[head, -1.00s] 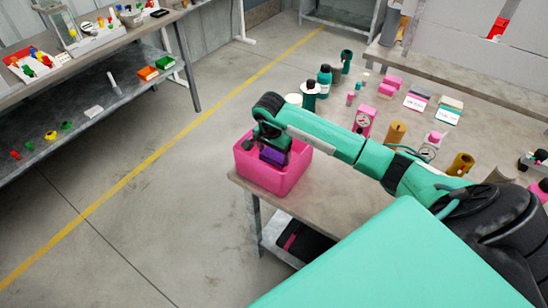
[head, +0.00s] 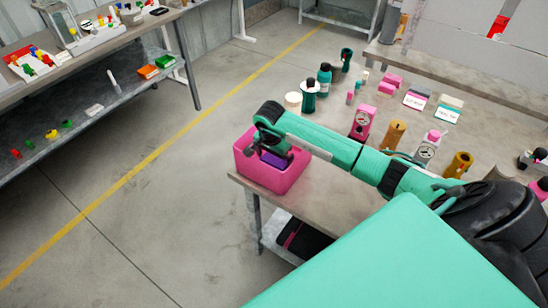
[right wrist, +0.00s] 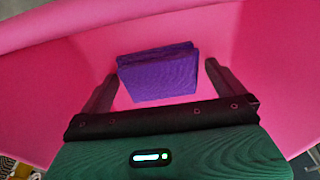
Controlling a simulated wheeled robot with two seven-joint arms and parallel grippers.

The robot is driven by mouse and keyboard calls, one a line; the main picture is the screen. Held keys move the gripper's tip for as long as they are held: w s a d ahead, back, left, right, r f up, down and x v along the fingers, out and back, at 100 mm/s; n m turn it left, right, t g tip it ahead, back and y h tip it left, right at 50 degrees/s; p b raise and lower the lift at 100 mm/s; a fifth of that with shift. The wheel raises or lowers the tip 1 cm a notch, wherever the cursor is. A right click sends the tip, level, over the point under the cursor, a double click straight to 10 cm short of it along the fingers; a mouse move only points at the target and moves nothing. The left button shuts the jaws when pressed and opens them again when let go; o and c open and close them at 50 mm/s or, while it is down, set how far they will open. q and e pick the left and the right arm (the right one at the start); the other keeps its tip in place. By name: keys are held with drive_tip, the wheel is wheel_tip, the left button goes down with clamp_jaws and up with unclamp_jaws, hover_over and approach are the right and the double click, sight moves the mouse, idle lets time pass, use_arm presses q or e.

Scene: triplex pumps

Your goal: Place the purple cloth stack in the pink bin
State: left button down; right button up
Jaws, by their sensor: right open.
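The pink bin (head: 279,182) stands on the near left corner of the table. The purple cloth stack (right wrist: 158,74) is inside the bin in the right wrist view, and it also shows in the head view (head: 274,159), partly hidden by my gripper. My right gripper (right wrist: 157,92) is over the bin with its fingers reaching into it. The fingers are open, one on each side of the stack, with a gap visible at least on the left. I cannot tell whether the stack rests on the bin floor. My left gripper is not in view.
Behind my right arm the table (head: 335,190) holds a dark green bottle (head: 309,97), a pink box with a dial (head: 363,122), brown cylinders (head: 394,135) and labelled stacks. A shelf (head: 100,100) stands at left across open floor.

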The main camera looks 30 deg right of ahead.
sight(271, 163)
drive_tip(key=shift+r, duration=0.5)
use_arm(q)
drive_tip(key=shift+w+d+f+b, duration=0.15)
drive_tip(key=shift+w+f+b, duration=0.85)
drive_tip(key=shift+b, duration=0.5)
use_arm(e)
wheel_tip(271, 163, up, 11)
drive_tip(key=a, duration=0.1)
drive_tip(key=shift+s+a, duration=0.2)
drive_tip(key=shift+s, duration=0.1)
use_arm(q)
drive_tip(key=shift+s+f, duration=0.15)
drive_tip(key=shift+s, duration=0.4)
